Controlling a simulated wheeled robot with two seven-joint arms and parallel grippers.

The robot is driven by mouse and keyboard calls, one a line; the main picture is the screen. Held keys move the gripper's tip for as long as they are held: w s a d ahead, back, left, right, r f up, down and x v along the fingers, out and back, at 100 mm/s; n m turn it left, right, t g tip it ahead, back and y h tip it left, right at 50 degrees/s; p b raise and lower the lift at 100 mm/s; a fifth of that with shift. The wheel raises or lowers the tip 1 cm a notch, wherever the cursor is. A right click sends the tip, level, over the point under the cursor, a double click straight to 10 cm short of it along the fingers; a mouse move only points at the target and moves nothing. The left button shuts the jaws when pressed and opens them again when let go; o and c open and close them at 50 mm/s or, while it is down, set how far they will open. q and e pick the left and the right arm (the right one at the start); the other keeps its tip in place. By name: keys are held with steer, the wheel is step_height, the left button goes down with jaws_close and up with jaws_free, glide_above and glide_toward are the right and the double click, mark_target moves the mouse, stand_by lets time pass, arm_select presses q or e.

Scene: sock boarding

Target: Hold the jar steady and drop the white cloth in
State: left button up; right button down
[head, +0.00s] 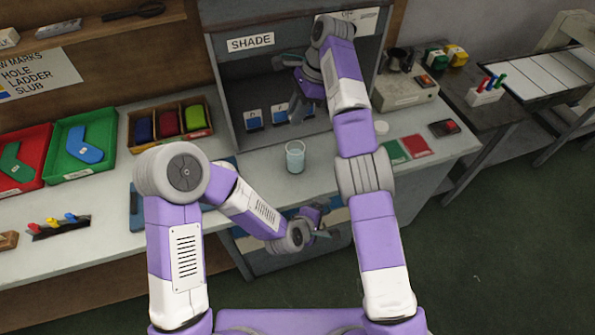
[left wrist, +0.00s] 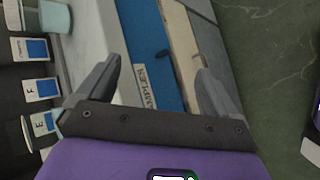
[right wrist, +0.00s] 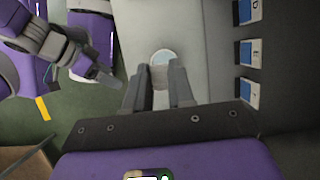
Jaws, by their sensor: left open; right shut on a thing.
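The jar (head: 295,158) stands upright on the bench in front of the shade box, clear with pale blue in it. It also shows at the upper left of the left wrist view (left wrist: 56,18) and beyond the fingers in the right wrist view (right wrist: 163,57). My right gripper (right wrist: 158,76) is shut on a pale grey patch, apparently the white cloth (right wrist: 160,78), mostly hidden by the fingers. In the head view it is up at the shade box, above and behind the jar. My left gripper (left wrist: 157,68) is open and empty, low at the bench's front edge, apart from the jar.
The shade box (head: 250,75) holds several blue-and-white cards at the back of the bench. A red tray (head: 38,135) and a green tray (head: 112,130) lie at the left, beside a box of coloured rolls (head: 170,122). Coloured swatches (head: 415,146) lie right of the jar.

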mark_target(295, 152)
arm_select(q)
steer(key=w+a+r+n+t+y, duration=0.1)
steer(key=w+r+n+t+y, duration=0.2)
steer(key=r+n, duration=0.4)
steer(key=w+a+r+n+t+y, duration=0.1)
steer(key=w+r+n+t+y, duration=0.15)
steer(key=w+r+n, duration=0.4)
steer(key=s+a+f+n+y, duration=0.2)
steer(key=a+n, duration=0.3)
steer(key=n, duration=0.5)
steer(key=shift+t+h, duration=0.25)
steer(key=x, duration=1.2)
steer(key=shift+d+r, duration=0.2)
steer(key=shift+d, duration=0.05)
steer(key=shift+c, duration=0.2)
steer(key=c, duration=1.1)
arm_select(e)
step_height(295, 152, down, 9)
steer(key=shift+r, duration=0.2)
